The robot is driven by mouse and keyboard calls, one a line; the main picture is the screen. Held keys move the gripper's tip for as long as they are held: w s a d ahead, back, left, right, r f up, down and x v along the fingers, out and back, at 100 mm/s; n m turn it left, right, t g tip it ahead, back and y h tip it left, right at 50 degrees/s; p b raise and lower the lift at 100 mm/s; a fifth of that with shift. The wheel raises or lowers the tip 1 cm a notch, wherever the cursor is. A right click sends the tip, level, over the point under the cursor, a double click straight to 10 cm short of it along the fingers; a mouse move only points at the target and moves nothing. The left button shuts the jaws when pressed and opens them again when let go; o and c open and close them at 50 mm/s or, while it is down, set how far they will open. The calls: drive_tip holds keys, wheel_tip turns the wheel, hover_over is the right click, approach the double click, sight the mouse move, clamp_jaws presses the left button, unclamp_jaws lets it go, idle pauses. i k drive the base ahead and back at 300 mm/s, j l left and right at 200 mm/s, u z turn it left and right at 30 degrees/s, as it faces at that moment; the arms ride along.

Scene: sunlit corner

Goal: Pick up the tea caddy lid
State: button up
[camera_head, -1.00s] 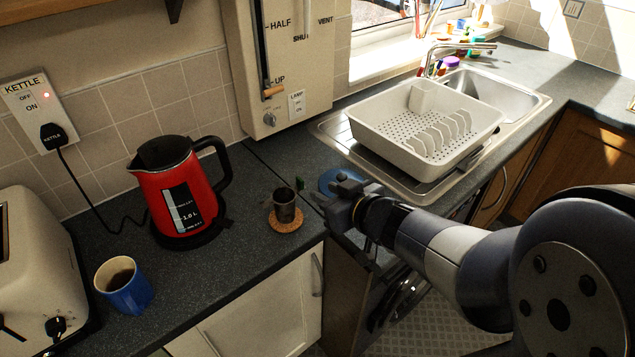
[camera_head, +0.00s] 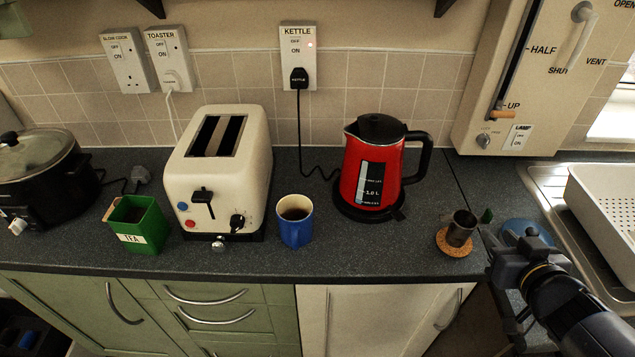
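The tea caddy (camera_head: 137,225), a green box with a white TEA label, stands at the left of the counter with its top open and no lid on it. My gripper (camera_head: 508,236) is at the right, over the counter near the sink, far from the caddy. Its two fingers look spread apart, and I see nothing between them. A small dark green piece (camera_head: 487,216) shows just beyond the left finger, beside a dark metal cup (camera_head: 461,229). I cannot tell whether it is the lid, or whether the finger touches it.
The cup stands on a cork coaster (camera_head: 455,243). A blue round dish (camera_head: 527,232) lies behind my gripper. A red kettle (camera_head: 372,170), blue mug (camera_head: 295,221), toaster (camera_head: 220,170) and slow cooker (camera_head: 38,175) line the counter. A white dish rack (camera_head: 606,215) is at the right.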

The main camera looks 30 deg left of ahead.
sight(140, 224)
drive_tip(key=u, duration=2.55)
